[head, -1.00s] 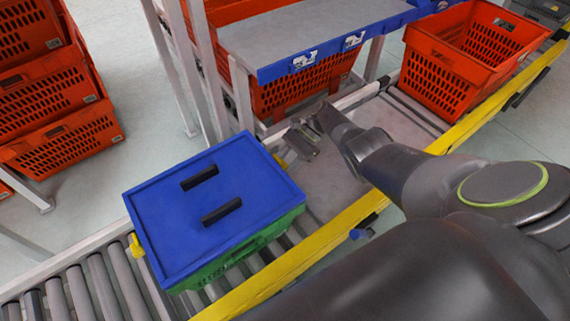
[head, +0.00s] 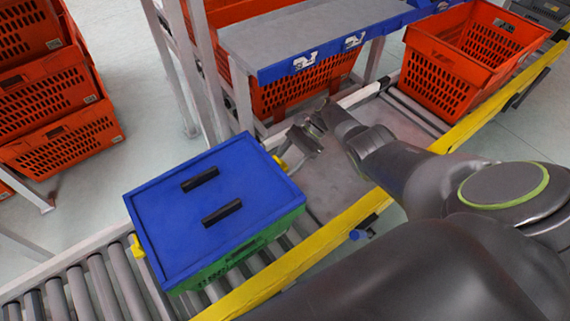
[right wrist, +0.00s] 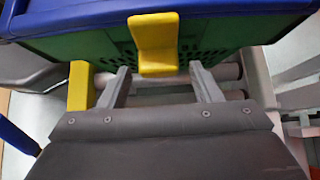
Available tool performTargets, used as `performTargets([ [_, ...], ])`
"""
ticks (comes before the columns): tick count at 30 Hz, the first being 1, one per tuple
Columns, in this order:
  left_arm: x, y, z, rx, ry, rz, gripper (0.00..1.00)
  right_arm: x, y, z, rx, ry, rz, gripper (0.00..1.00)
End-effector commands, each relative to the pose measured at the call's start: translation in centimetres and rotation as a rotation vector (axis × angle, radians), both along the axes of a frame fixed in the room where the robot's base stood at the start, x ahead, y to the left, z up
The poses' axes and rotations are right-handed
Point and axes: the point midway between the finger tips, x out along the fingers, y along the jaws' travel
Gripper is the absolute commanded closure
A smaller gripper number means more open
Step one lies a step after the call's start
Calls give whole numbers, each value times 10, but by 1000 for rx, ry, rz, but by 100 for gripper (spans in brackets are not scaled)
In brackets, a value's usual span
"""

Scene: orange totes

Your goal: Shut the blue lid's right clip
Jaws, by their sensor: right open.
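The blue lid (head: 212,190) lies on a green tote (head: 240,256) on the roller conveyor. Its right clip (head: 281,163) is yellow and sticks out from the tote's far right side. In the right wrist view the clip (right wrist: 155,42) stands out from the green wall under the lid's rim. My right gripper (head: 305,140) is just right of the clip, open and empty. In the wrist view its fingertips (right wrist: 159,70) are spread to either side below the clip, with no clear contact. The left clip (head: 136,246) is yellow, at the lid's left edge. My left gripper is out of view.
A yellow rail (head: 330,238) runs along the conveyor's near side. A grey shelf with a blue edge (head: 330,56) stands beyond the gripper. Orange totes sit under it, at upper right (head: 455,75) and stacked at left (head: 62,135).

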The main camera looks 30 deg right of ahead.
Motion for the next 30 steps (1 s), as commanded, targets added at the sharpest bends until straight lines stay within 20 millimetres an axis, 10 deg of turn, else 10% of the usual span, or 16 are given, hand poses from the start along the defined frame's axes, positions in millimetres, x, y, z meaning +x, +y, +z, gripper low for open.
performTargets([
  [11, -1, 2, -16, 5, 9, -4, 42, 10, -70, 59, -3, -2, -3, 42],
  [16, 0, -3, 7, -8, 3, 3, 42, 14, -100, 84, -2, -1, -3, 42],
  [30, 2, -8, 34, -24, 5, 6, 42, 16, -119, 103, 0, 1, 1, 42],
])
